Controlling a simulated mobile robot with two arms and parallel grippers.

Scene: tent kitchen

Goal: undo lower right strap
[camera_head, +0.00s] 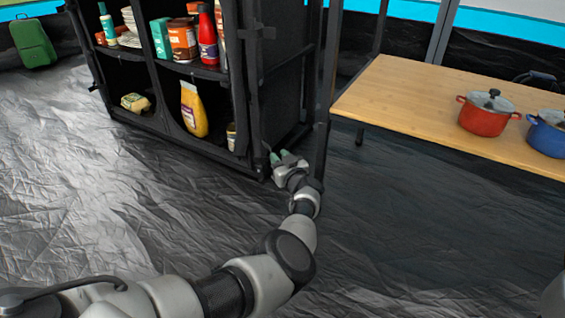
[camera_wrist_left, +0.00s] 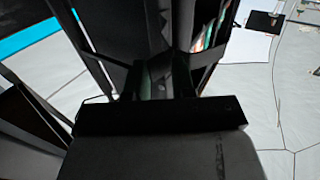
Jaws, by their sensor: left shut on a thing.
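The black fabric shelf unit (camera_head: 273,92) stands at the upper middle of the head view, with straps along its front and side edges. My left gripper (camera_head: 279,160) is at the lower right front corner of this unit, low near the floor. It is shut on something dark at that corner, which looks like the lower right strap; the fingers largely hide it. In the left wrist view, the gripper (camera_wrist_left: 166,82) points at dark fabric, and the held part is too dark to make out. My right gripper is not in view.
The shelves hold a yellow bottle (camera_head: 194,109), a red bottle (camera_head: 208,38) and other food packages. A wooden table (camera_head: 420,100) with a red pot (camera_head: 484,115) and a blue pot (camera_head: 547,133) stands at right. The dark floor in front is clear.

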